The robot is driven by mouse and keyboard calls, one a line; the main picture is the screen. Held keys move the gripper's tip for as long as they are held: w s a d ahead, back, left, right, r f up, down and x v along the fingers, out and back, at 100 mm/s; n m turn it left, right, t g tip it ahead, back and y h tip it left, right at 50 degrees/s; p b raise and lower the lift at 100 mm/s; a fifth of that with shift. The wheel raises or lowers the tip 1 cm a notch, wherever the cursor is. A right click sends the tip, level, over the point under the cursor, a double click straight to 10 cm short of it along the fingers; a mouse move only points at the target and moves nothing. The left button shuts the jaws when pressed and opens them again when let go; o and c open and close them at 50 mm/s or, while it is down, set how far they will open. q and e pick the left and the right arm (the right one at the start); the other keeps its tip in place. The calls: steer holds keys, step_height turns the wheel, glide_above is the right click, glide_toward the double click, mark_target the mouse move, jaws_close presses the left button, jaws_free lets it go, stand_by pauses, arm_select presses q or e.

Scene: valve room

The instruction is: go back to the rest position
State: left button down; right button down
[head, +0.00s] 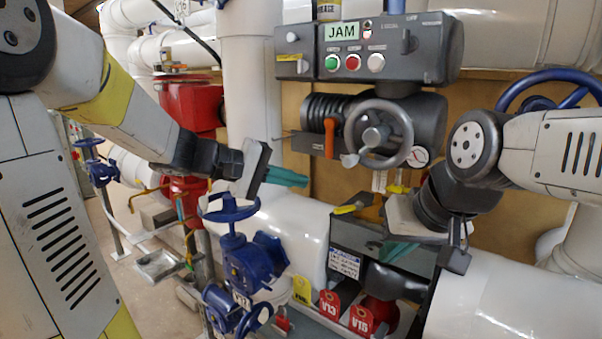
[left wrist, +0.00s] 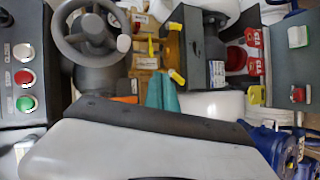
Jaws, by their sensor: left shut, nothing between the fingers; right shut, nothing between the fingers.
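My left gripper (head: 287,176) reaches in from the left, its teal fingers shut and empty in front of the white pipe, below and left of the actuator's handwheel. The same fingers show shut in the left wrist view (left wrist: 162,95), with nothing between them. My right gripper (head: 400,251) comes in from the right, pointing left and down, shut and empty, beside the dark open box. Its fingertips are partly dark against the box. Both grippers look clear of the handwheel (head: 408,128).
The dark actuator (head: 440,50) reads JAM above green, red and white buttons. An orange lever (head: 330,137) is beside its handwheel. A blue valve (head: 245,262) stands below my left gripper. White pipes surround.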

arm_select(q)
steer(key=s+a+f+m+g+y, duration=0.25)
steer(key=s+f+y, duration=0.2)
steer(key=s, duration=0.75)
steer(key=s+a+m+t+y, duration=0.1)
steer(key=s+a+y, duration=0.1)
steer(key=a+y, duration=0.1)
steer(key=s+a+f+m+t+y, duration=0.1)
steer(key=s+a+t+y, duration=0.1)
steer(key=a, duration=0.4)
steer(key=shift+s+a+f+y, duration=0.15)
steer(key=shift+s+a+y, duration=0.15)
steer(key=shift+s+y, duration=0.15)
